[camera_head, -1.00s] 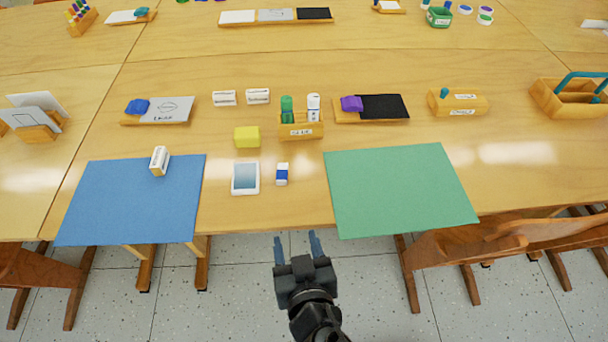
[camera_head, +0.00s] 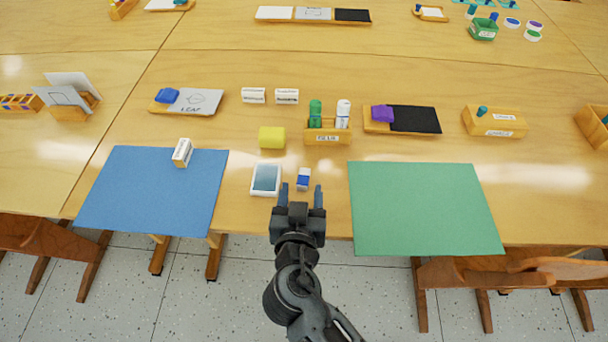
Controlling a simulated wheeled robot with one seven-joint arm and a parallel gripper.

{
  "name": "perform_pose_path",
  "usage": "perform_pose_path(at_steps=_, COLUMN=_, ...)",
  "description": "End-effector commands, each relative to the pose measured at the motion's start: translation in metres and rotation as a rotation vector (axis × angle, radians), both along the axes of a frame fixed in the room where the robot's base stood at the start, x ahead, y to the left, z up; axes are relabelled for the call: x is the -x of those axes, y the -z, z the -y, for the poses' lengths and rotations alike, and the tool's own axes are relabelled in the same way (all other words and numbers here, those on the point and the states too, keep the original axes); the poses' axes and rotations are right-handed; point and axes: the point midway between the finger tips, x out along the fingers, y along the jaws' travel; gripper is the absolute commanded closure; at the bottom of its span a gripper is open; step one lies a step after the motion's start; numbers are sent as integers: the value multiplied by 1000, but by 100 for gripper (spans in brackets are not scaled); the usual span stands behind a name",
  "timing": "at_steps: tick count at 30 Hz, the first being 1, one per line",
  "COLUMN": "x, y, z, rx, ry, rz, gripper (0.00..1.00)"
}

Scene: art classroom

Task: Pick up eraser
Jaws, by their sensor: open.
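A small white block with a blue band, which looks like an eraser (camera_head: 303,178), lies on the wooden table near its front edge, between the white-framed card and the green mat. My gripper (camera_head: 300,191) is open and empty, its two dark fingers pointing at this block from the front. The fingertips appear just short of the block or level with its near end; their height above the table is hard to tell. Another white block with a label (camera_head: 182,152) sits on the blue mat (camera_head: 150,200).
The white-framed card (camera_head: 265,179) lies close left of the eraser. A yellow block (camera_head: 271,138) and a wooden holder with bottles (camera_head: 328,137) stand behind it. The green mat (camera_head: 425,210) lies to the right. Wooden chairs (camera_head: 510,268) stand at the front edge.

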Motion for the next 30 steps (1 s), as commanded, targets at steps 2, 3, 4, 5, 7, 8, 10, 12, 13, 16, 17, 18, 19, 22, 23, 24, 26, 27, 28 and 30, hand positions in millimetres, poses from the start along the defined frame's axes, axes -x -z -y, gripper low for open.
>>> perform_pose_path(at_steps=2, x=-13, y=0, z=1, rx=2, ry=0, rz=1, gripper=42)
perform_pose_path(at_steps=3, x=-18, y=3, z=1, rx=2, ry=2, rz=0, gripper=42)
perform_pose_path(at_steps=4, x=-22, y=5, z=2, rx=2, ry=2, rz=0, gripper=42)
perform_pose_path(at_steps=5, x=-25, y=6, z=2, rx=2, ry=2, rz=0, gripper=42)
perform_pose_path(at_steps=7, x=-30, y=8, z=2, rx=0, ry=0, rz=0, gripper=42)
perform_pose_path(at_steps=8, x=-31, y=9, z=2, rx=1, ry=0, rz=0, gripper=42)
perform_pose_path(at_steps=10, x=-32, y=10, z=2, rx=1, ry=0, rz=-1, gripper=42)
perform_pose_path(at_steps=12, x=-32, y=10, z=2, rx=1, ry=0, rz=-1, gripper=42)
perform_pose_path(at_steps=13, x=-32, y=10, z=2, rx=1, ry=0, rz=-1, gripper=42)
perform_pose_path(at_steps=16, x=-32, y=10, z=2, rx=0, ry=0, rz=-1, gripper=44)
perform_pose_path(at_steps=17, x=-32, y=10, z=2, rx=0, ry=0, rz=-1, gripper=47)
perform_pose_path(at_steps=18, x=-32, y=10, z=2, rx=0, ry=0, rz=-1, gripper=50)
perform_pose_path(at_steps=19, x=-32, y=10, z=2, rx=0, ry=0, rz=-1, gripper=53)
perform_pose_path(at_steps=22, x=-32, y=10, z=2, rx=0, ry=0, rz=-1, gripper=63)
perform_pose_path(at_steps=23, x=-32, y=10, z=2, rx=0, ry=0, rz=-1, gripper=66)
perform_pose_path(at_steps=24, x=-32, y=10, z=2, rx=0, ry=0, rz=-1, gripper=70)
perform_pose_path(at_steps=26, x=-32, y=10, z=2, rx=0, ry=0, rz=-1, gripper=75)
perform_pose_path(at_steps=27, x=-32, y=10, z=2, rx=0, ry=0, rz=-1, gripper=79)
perform_pose_path(at_steps=28, x=-32, y=10, z=2, rx=0, ry=0, rz=-1, gripper=82)
perform_pose_path(at_steps=30, x=-32, y=10, z=2, rx=0, ry=0, rz=-1, gripper=89)
